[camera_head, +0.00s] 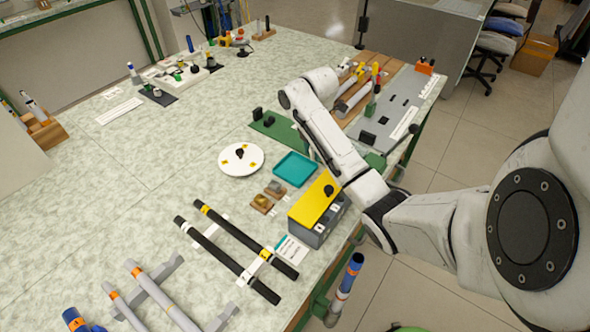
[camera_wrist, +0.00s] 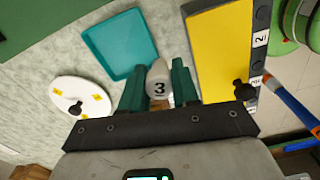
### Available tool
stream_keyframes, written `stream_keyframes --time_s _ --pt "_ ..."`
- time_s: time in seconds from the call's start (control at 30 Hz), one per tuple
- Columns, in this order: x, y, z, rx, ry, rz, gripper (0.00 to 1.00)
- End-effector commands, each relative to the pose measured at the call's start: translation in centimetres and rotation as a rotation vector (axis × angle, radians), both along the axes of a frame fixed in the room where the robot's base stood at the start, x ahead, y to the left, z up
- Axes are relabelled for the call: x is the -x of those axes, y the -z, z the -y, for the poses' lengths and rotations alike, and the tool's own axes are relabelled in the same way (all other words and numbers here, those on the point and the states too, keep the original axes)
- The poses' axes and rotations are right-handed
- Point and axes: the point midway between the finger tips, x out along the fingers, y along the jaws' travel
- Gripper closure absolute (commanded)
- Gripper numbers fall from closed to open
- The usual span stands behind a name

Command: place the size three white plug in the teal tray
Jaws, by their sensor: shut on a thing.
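The teal tray (camera_wrist: 122,42) lies flat on the table and looks empty. It also shows in the head view (camera_head: 294,169), left of the yellow-topped grey box. In the wrist view my gripper (camera_wrist: 159,88) is shut on a white plug (camera_wrist: 158,72) marked 3, between its two dark green fingers. The plug appears beside the tray's near right corner in that view, and its height above the table is hard to tell. In the head view my arm hides the fingertips and the plug.
The yellow-lidded box (camera_head: 313,203) with a black knob stands close to the tray. A white disc (camera_head: 241,159) with yellow marks lies left of it. Small brown blocks (camera_head: 269,197) sit nearby, and black rods (camera_head: 227,251) lie in front. Bare table shows left of the disc.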

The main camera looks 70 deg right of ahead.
Motion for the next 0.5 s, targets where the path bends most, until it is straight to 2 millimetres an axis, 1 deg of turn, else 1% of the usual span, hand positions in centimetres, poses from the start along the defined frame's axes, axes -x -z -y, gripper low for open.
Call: stream_keyframes --time_s 0.03,0.1,0.2,0.4,0.5 --pt "-1.0 0.2 0.4 0.002 -0.002 -0.004 0.87" --pt "-2.2 0.8 0.8 0.001 -0.001 -0.004 0.87" --pt "-3.5 2.7 1.1 -0.001 0.000 -0.005 0.87" --pt "-5.6 5.4 1.9 0.000 0.001 -0.002 0.87" --pt "-6.2 6.1 2.0 0.001 0.000 -0.001 0.87"
